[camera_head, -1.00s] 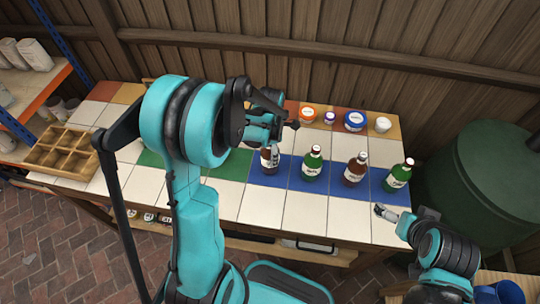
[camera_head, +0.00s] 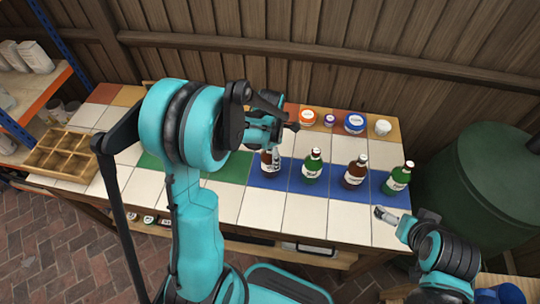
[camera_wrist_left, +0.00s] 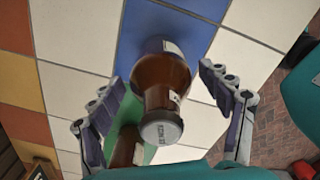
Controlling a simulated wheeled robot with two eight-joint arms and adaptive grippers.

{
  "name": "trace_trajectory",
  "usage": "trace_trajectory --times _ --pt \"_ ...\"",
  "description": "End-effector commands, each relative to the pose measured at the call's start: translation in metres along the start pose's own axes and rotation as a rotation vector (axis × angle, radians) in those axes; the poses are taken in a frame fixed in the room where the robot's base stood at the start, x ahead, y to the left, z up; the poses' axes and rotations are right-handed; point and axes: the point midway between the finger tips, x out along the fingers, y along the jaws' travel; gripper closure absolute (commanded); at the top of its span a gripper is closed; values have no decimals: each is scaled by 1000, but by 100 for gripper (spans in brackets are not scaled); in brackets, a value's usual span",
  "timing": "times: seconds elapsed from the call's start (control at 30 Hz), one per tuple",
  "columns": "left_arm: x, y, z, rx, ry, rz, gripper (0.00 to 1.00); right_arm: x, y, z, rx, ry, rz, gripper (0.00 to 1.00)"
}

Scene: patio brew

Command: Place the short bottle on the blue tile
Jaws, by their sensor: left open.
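A brown bottle with a silver cap and pale label (camera_head: 270,164) stands on the blue tile strip (camera_head: 263,183), at its left end. In the left wrist view the same bottle (camera_wrist_left: 162,84) stands between the spread fingers of my left gripper (camera_wrist_left: 160,78), with a gap on each side. My left gripper (camera_head: 272,136) is at the bottle's top in the head view. A second brown bottle (camera_wrist_left: 124,150) is partly seen near the green tile in the wrist view; my arm hides it in the head view. My right gripper (camera_head: 385,213) is low at the right, empty.
Along the blue strip stand a green bottle (camera_head: 312,166), a brown bottle (camera_head: 355,172) and another green bottle (camera_head: 398,178). Several small tubs (camera_head: 355,122) line the back. A wooden divided crate (camera_head: 62,155) is at the left. White tiles (camera_head: 305,215) in front are clear.

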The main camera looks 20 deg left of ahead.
Motion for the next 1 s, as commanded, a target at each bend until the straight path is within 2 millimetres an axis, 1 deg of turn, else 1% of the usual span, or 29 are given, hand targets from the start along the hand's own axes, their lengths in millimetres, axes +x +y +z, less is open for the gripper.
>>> trace_trajectory --times 0.03,0.2,0.4,0.5,0.67,0.77,0.83,0.97,1.0 --pt "-12 0 0 0 0 0 22 -5 0 -4 0 0 0 0" --pt "-52 0 0 0 0 0 22 -17 0 -12 0 0 0 0" --pt "-91 0 0 0 0 0 22 -27 0 -19 0 0 0 0" --pt "-103 0 0 0 0 0 22 -29 0 -21 0 0 0 0" --pt "-115 -3 -1 31 -5 7 22 -31 0 -22 0 0 0 0" --pt "-125 -11 -3 149 -22 33 22 -31 0 -22 0 0 0 0" --pt "-136 -20 -6 291 -39 68 22 -30 0 -22 0 0 0 0" --pt "-158 -41 -13 632 -63 160 22 -30 0 -22 0 0 0 0" --pt "-163 -48 -15 741 -65 193 22 -30 0 -22 0 0 0 0"
